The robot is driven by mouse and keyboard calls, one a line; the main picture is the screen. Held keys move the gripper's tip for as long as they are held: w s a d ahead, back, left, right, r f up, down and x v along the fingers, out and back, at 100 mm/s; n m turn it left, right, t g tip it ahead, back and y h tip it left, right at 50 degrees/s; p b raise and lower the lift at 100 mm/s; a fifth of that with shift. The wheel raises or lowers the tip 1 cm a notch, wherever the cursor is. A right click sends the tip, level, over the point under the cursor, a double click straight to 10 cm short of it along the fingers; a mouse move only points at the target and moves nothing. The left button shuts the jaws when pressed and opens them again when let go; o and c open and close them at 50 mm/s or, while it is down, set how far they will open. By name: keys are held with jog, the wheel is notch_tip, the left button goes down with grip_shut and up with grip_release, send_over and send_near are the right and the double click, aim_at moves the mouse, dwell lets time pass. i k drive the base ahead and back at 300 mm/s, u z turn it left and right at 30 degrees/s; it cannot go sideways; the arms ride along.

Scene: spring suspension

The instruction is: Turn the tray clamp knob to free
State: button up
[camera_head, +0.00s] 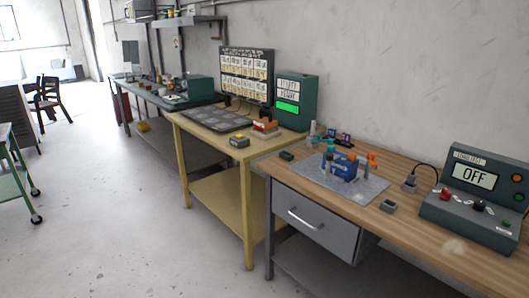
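A dark tray (212,120) with several flat compartments lies on the yellow table in the head view. No knob clearly marked as the tray clamp shows; it is too small to tell or hidden. On the wooden bench, a blue fixture (341,168) with orange parts stands on a grey speckled mat (366,190). I cannot tell whether any of its parts is a clamp knob. A grey control box (470,230) at the right has a display reading OFF, a red control (444,194) and a black knob (479,205). My gripper is not in view.
The yellow table (247,165) and wooden bench (440,240) line the wall. A green box (297,99) with a lit green panel and a board of cards (246,73) stand behind the tray. A green cart (14,160) is at left; the floor (110,210) between is clear.

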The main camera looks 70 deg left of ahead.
aim_at(330, 157)
jog(key=u, duration=2.25)
jog(key=k, duration=0.5)
jog(key=u, duration=1.1)
jog(key=i, duration=0.85)
jog(key=z, duration=0.8)
jog(key=i, duration=0.5)
jog(key=z, duration=0.6)
